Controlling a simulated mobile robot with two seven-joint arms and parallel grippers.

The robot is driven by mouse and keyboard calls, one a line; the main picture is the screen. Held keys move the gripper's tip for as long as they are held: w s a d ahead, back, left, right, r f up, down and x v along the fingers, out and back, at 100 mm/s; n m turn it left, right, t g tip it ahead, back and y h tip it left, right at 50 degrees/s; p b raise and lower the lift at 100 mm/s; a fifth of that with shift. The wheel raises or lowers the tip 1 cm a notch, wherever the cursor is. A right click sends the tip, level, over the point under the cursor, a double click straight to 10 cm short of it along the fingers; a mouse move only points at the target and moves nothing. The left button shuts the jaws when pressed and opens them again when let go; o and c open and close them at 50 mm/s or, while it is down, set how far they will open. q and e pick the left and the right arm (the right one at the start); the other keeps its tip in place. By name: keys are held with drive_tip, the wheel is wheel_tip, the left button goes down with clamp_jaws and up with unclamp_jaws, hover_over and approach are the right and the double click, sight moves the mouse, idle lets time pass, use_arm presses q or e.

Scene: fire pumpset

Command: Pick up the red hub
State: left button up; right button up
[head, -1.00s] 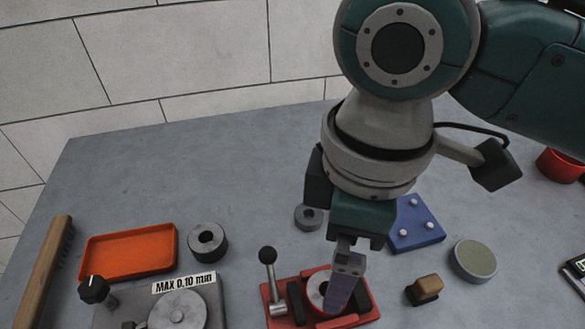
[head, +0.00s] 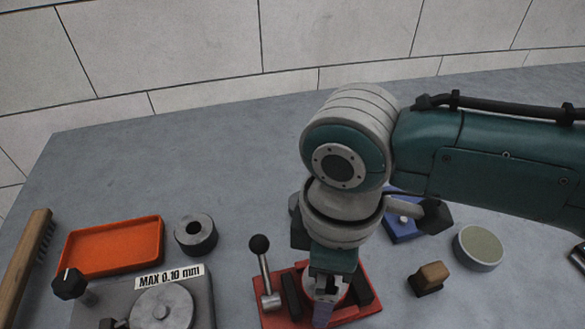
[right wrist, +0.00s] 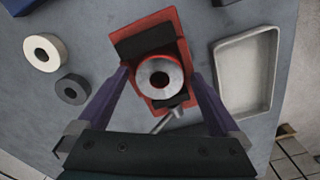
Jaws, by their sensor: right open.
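The red hub (right wrist: 146,77) sits in the red vise-like fixture (right wrist: 157,25). In the right wrist view its round silver top face with a dark centre bore shows, with red around it. The fixture also shows in the head view (head: 365,310), where my right gripper mostly hides the hub. My right gripper (head: 323,308) points down over the fixture. In the right wrist view the open right gripper (right wrist: 160,76) has one finger on each side of the hub, with gaps between. Finger depth relative to the hub is hard to tell. My left gripper is not in view.
A black-knobbed lever (head: 262,262) rises at the fixture's left. An orange tray (head: 110,245), a steel ring (head: 195,234) and a gauge plate (head: 195,300) lie left. A brown-topped block (head: 429,278), a round tin (head: 478,247) and a blue block (head: 402,228) lie right.

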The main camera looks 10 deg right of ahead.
clamp_jaws()
idle(0.8)
drive_tip(key=shift+r, duration=0.1)
